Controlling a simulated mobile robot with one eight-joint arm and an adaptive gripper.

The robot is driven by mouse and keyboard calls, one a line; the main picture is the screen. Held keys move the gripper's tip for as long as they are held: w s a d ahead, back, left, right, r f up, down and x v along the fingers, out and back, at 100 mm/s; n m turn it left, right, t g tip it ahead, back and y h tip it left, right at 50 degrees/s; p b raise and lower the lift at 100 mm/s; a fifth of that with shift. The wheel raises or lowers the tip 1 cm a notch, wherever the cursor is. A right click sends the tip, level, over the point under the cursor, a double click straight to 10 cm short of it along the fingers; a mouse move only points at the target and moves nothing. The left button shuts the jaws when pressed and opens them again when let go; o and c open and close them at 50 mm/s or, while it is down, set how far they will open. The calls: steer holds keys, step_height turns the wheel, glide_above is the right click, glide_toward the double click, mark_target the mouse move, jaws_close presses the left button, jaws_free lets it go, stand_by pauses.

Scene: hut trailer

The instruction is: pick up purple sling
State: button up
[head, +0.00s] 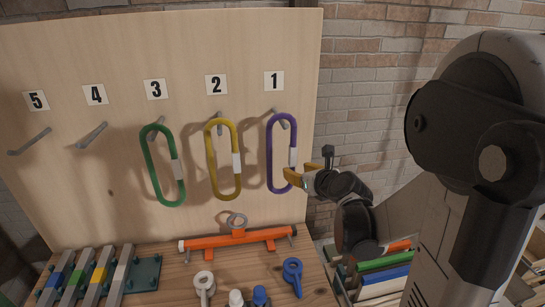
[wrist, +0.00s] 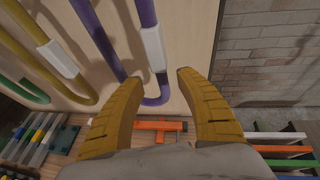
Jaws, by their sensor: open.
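The purple sling (head: 269,158) hangs as a long loop from the peg under the number 1 on the wooden board. A white tag sits on its right strand. My gripper (head: 306,163) is open, with yellow fingers, just right of the sling's lower right side. In the wrist view, the purple sling (wrist: 102,40) shows its lower bend and tagged strand ahead of my open gripper (wrist: 159,78). The right strand lies between the fingertips in the picture, nearer the left one. I cannot tell whether a finger touches it.
A yellow sling (head: 210,160) hangs from peg 2 and a green sling (head: 152,165) from peg 3. Pegs 4 and 5 are empty. Below, an orange bar (head: 215,241) and several small fittings sit on the wooden bench (head: 180,290). A brick wall (head: 360,90) stands right of the board.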

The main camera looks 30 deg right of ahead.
mark_target(290, 184)
steer(key=x, duration=0.2)
steer(key=f+b+x, duration=0.1)
steer(key=x, duration=0.1)
steer(key=shift+w+a, duration=0.1)
steer(key=shift+w, duration=0.05)
steer(key=shift+w+f, duration=0.1)
steer(key=shift+w, duration=0.2)
jaws_close()
